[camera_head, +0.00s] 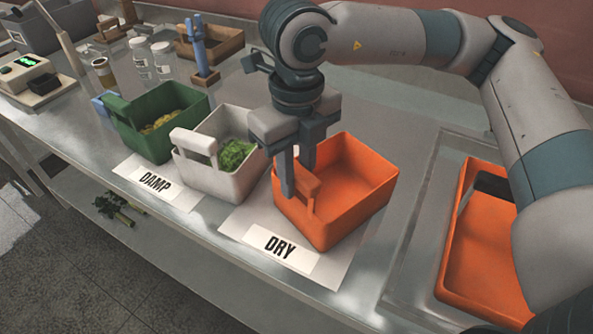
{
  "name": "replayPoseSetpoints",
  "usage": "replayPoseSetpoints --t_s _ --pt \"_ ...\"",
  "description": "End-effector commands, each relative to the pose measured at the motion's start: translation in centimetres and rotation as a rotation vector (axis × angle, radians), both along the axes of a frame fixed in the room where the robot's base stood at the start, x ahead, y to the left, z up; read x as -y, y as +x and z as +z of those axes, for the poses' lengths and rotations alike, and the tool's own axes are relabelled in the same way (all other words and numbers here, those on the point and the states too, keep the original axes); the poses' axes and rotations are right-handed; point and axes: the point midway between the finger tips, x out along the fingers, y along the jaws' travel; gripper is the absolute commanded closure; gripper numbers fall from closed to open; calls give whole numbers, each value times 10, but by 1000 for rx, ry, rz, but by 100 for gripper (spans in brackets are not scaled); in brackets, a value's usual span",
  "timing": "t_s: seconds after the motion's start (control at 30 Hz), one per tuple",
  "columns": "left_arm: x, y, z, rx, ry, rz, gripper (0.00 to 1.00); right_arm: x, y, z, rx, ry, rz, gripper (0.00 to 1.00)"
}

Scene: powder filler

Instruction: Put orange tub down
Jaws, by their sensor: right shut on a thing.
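An empty orange tub (345,205) is on the right part of the sheet labelled DRY (282,246), upright or nearly so. I cannot tell whether its base rests on the sheet. My right gripper (296,185) points down and is shut on the tub's near-left handle, with its fingers on either side of the wall there. The gripper hides part of the tub's left corner. My left gripper is not in view.
A white tub (212,180) with green contents stands close on the left. Beyond it is a green tub (170,110) by the DAMP label (155,184). A second orange tub (480,250) sits in a clear tray (415,225) at right. Bottles, a scale (30,78) and wooden boxes stand farther back.

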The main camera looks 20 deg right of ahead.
Motion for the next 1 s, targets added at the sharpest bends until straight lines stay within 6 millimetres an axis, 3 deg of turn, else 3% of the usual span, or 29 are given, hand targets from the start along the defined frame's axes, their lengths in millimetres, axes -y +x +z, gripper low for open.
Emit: replayPoseSetpoints --t_s 0.4,0.43,0.5,1.0 --pt "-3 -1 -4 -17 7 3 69 0 0 -3 1 0 -1 100" --pt "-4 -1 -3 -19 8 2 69 0 0 -2 1 0 0 71" --pt "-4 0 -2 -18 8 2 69 0 0 -2 0 0 0 60" --pt "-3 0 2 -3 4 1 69 0 0 2 0 0 0 60"
